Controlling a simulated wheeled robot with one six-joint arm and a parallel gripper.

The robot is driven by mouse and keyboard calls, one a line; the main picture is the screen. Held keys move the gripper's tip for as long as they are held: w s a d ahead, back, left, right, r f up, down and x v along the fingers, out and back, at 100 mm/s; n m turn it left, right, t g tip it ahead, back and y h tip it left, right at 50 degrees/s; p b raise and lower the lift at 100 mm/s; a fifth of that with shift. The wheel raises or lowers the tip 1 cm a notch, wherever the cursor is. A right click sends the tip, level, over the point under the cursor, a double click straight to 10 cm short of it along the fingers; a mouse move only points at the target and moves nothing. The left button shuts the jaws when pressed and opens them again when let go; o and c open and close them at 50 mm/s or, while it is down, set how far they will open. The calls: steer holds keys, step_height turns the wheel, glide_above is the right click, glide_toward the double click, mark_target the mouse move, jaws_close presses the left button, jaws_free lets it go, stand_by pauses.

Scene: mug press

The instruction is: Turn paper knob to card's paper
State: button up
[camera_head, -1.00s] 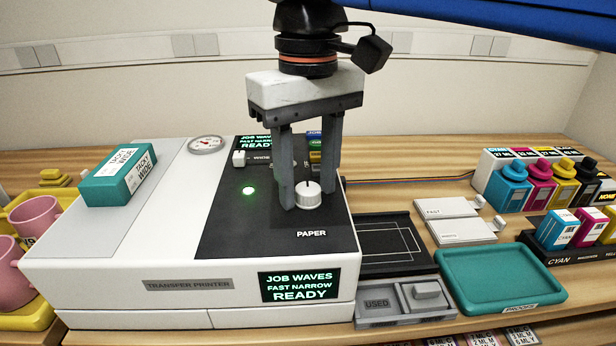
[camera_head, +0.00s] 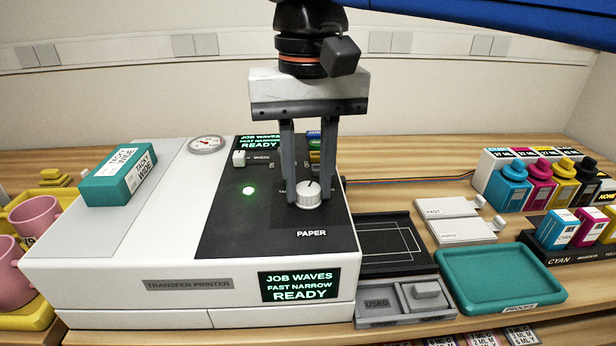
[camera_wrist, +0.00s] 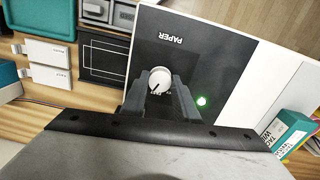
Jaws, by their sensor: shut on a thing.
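The white round paper knob (camera_head: 308,196) sits on the printer's black panel, above the printed word PAPER. A dark pointer line on its top points up and slightly right in the head view. My gripper (camera_head: 308,183) reaches down from above and is shut on the knob, one finger on each side. In the wrist view the knob (camera_wrist: 159,79) shows between the fingers, its mark toward the lower left. The setting labels around the knob are mostly hidden by the fingers. The front display (camera_head: 299,286) reads JOB WAVES, FAST NARROW, READY.
A teal TACKY WIDE box (camera_head: 120,175) lies on the printer's left. A white slider knob (camera_head: 239,158) and a lit green light (camera_head: 249,190) are left of my gripper. White paper packs (camera_head: 462,232), a teal tray (camera_head: 500,278) and ink bottles (camera_head: 510,184) stand right.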

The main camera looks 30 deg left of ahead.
mark_target(309, 188)
steer(key=m, duration=0.5)
stand_by(0.7)
steer(key=o, duration=1.1)
steer(key=shift+c, duration=0.2)
steer(key=shift+r, duration=0.1)
step_height(309, 188, up, 17)
